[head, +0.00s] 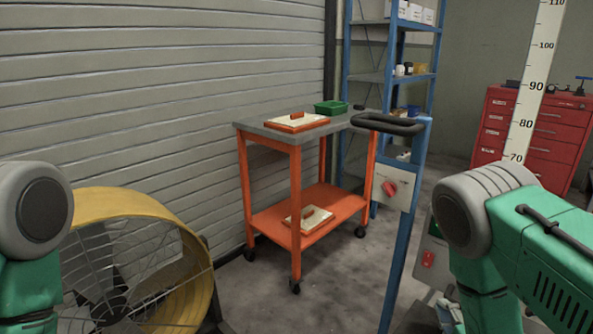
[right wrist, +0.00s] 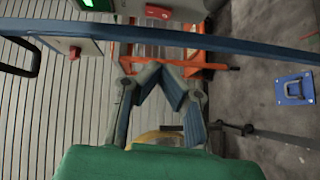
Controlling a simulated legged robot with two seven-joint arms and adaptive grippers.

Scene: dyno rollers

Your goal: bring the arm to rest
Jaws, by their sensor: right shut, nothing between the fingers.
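My right gripper (right wrist: 157,72) shows in the right wrist view, its two grey fingers drawn together at the tips with nothing between them. It appears close to a blue bar (right wrist: 220,45) of the control stand; I cannot tell whether they touch. In the head view my right arm, green and grey, comes in at the lower right, and its hand is mostly out of the picture. My left arm shows only as a grey joint and a green link at the left edge. My left gripper is out of view.
The blue control stand (head: 405,240) has a black handle (head: 388,124) and red knob (head: 390,188). An orange cart (head: 297,220) stands behind it. A yellow fan (head: 185,250) is at lower left. A red tool cabinet (head: 560,135) stands at right. Floor around the cart looks clear.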

